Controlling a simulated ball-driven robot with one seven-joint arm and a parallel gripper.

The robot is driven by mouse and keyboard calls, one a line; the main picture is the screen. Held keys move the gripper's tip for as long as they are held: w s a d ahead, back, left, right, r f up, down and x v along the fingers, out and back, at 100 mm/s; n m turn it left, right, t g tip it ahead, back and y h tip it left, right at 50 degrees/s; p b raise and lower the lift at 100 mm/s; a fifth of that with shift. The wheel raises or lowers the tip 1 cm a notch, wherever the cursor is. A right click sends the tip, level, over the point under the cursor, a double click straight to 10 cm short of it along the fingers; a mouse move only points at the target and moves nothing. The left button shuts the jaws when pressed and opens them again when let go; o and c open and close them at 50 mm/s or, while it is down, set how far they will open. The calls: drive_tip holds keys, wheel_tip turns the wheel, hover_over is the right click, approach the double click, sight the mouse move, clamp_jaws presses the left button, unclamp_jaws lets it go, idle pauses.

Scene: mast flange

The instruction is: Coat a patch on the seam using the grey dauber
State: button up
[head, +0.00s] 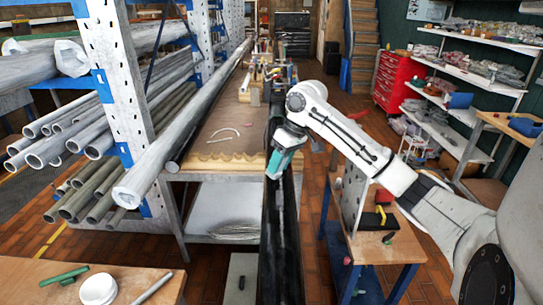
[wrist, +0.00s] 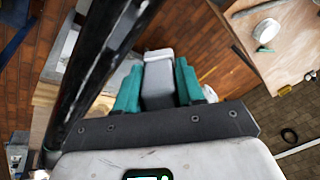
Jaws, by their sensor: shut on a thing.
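My gripper (head: 278,165) has teal fingers and points down beside the upper part of a tall black mast (head: 281,250). In the wrist view its fingers (wrist: 157,75) are shut on a grey block-shaped thing with a pale end, which I take as the grey dauber (wrist: 158,82). The dauber is hardly visible in the head view, hidden by the fingers. The mast (wrist: 98,70) runs slanting along the left of the wrist view, and the dauber appears apart from it. I cannot make out the seam or any coating on it.
A wooden table (head: 30,285) at lower left holds a white round pot (head: 98,289), a green tool (head: 64,276) and a grey rod (head: 152,288). A small blue-legged table (head: 375,250) stands right of the mast. A long bench (head: 215,120) and pipe racks stand left.

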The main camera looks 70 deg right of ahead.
sight(281, 172)
drive_tip(key=shift+f+b, duration=2.3)
drive_tip(key=shift+f, duration=0.2)
